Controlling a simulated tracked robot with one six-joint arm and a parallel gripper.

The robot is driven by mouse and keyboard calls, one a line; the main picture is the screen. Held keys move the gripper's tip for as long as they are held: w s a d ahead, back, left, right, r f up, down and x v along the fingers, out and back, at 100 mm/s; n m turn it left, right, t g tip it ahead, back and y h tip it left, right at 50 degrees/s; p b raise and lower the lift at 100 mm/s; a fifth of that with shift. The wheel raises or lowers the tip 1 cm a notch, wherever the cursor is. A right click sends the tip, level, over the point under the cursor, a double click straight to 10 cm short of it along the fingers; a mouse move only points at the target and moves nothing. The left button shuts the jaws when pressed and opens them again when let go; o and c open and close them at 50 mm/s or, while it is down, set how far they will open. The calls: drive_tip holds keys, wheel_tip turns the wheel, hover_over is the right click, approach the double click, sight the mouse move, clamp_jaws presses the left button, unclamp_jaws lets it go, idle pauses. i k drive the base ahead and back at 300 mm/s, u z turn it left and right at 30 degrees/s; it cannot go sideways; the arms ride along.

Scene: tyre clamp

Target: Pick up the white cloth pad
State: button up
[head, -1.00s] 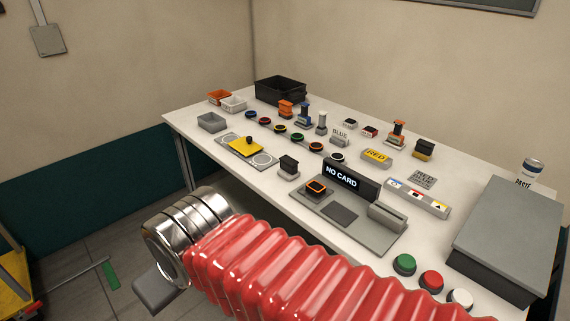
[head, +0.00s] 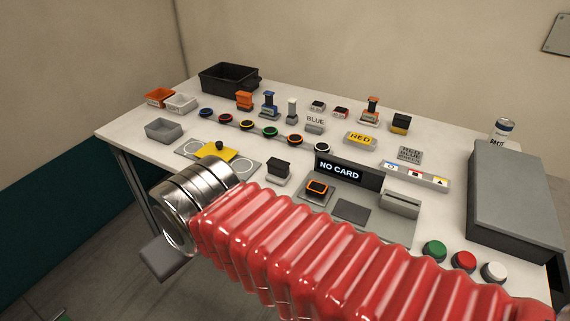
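I cannot make out a white cloth pad in the head view. A yellow piece (head: 214,150) with a dark knob lies on a grey plate (head: 246,168) marked with pale circles, on the left part of the table. My arm, in a red ribbed sleeve, crosses the front of the view and hides part of the table's near edge. My gripper (head: 166,260) shows only as a grey part below the metal rings at the arm's end, low at the left. Its fingertips are not clear, and nothing held shows.
The white table (head: 125,130) carries a black bin (head: 228,80), small trays (head: 164,130), several stamps and coloured round pieces. A card reader with a "NO CARD" screen (head: 338,171) is at the middle. A large grey box (head: 518,195) and push buttons (head: 463,261) are at the right.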

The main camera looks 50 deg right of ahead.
sight(279, 173)
drive_tip(key=z, duration=0.45)
drive_tip(key=i, duration=0.85)
drive_tip(key=z, duration=0.45)
